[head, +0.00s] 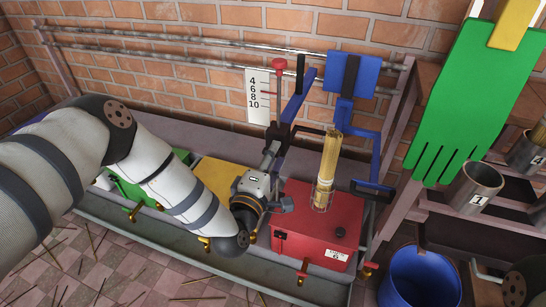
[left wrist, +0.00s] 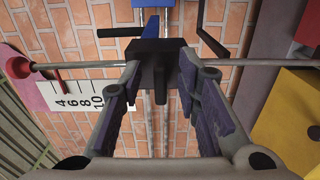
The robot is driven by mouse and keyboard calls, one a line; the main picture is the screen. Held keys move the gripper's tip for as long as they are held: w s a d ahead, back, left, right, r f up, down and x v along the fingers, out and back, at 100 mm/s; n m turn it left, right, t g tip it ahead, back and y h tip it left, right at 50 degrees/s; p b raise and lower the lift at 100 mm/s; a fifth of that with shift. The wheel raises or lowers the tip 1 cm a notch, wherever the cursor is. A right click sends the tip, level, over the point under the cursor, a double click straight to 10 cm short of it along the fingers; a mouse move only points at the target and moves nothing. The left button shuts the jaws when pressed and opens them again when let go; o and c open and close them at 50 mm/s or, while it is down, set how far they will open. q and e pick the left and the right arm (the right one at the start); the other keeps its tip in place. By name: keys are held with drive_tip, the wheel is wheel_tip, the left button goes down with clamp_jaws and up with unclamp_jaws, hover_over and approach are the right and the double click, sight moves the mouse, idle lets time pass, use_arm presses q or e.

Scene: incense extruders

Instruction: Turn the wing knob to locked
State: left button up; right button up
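My left gripper (head: 275,150) reaches up to the dark block beside the scale, below the red-topped rod. In the left wrist view its two fingers (left wrist: 158,80) are apart, on either side of the dark block (left wrist: 160,49). A small dark piece (left wrist: 154,84), which looks like the wing knob, sticks out from the block toward the camera, between the fingertips. Gaps show beside it, and I see no clear grip on it. The knob's locked or unlocked marking is not visible. In the head view my gripper hides the knob. My right gripper is not in view.
A white scale (head: 257,96) and red knob (head: 279,64) stand by the block. Blue levers (head: 297,108) rise behind. A red box (head: 320,222) is below, with a bundle of sticks (head: 329,160) above it. A brick wall lies behind.

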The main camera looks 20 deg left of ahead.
use_arm(q)
drive_tip(key=s, duration=1.2)
drive_tip(key=shift+a, duration=0.2)
